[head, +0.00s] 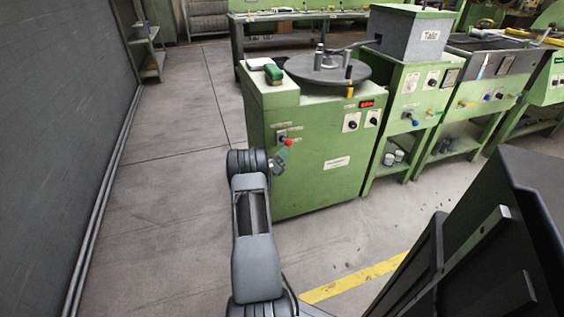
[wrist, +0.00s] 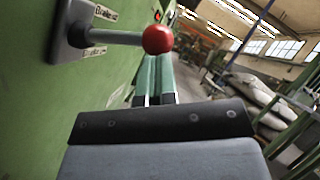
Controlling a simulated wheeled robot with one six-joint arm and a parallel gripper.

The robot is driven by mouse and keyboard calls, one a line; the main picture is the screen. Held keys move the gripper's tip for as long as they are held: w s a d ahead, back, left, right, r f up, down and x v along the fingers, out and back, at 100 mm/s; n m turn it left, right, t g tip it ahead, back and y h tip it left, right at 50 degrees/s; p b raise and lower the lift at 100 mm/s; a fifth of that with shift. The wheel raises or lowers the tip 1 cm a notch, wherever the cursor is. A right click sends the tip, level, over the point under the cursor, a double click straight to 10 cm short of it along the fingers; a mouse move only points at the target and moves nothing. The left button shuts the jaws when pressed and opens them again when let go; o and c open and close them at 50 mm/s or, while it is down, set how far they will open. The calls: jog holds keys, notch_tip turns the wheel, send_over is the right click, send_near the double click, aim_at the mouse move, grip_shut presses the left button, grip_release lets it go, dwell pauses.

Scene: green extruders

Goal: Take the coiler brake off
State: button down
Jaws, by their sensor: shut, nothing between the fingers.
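The coiler brake is a grey lever (wrist: 113,37) with a red ball knob (wrist: 157,39), on a grey plate (wrist: 72,35) on the green cabinet front. In the wrist view "Brake" labels sit above and below the lever; their last words are hard to read. The red knob also shows in the head view (head: 288,142). My gripper (head: 285,153) is just below the knob beside the cabinet front. In the wrist view its greenish fingers (wrist: 155,65) are together and empty, with tips behind or under the knob. Whether they touch it I cannot tell.
The green coiler cabinet (head: 315,180) carries a round grey turntable (head: 328,70) and a green block (head: 273,74). Green machines stand to its right. Open floor (head: 170,190) lies to the left, up to a dark wall (head: 60,130). A yellow line (head: 350,281) crosses the floor in front.

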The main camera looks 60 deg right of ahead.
jog(key=s+f+v, duration=0.1)
jog(key=f+v, duration=0.1)
jog(key=v, duration=1.1)
jog(key=shift+s+d, duration=0.2)
jog(key=shift+s, duration=0.2)
jog(key=w+a+r+m+y+p, duration=0.1)
jog(key=a+r+m+y+p, duration=0.5)
jog(key=r, duration=0.7)
jog(key=w+a+r+m+y+p, duration=0.1)
jog(key=a+r+m+y+p, duration=0.45)
jog(key=r, duration=0.75)
jog(key=s+a+r+m+t+y+p, duration=0.1)
jog(key=a+r+m+t+y+p, duration=0.2)
jog(key=a+r, duration=0.4)
jog(key=a+r+m+t+y+p, duration=0.3)
jog(key=a+r+p, duration=0.4)
jog(key=a, duration=0.9)
jog(key=s+a+r+m+t+y+p, duration=0.1)
jog(key=a+r+m+t+y+p, duration=0.3)
jog(key=a, duration=0.7)
notch_tip(320, 180, up, 3)
jog(key=t+p, duration=0.2)
jog(key=p, duration=0.1)
jog(key=shift+s+a+t, duration=0.25)
jog(key=shift+s+t, duration=0.1)
jog(key=shift+t, duration=0.05)
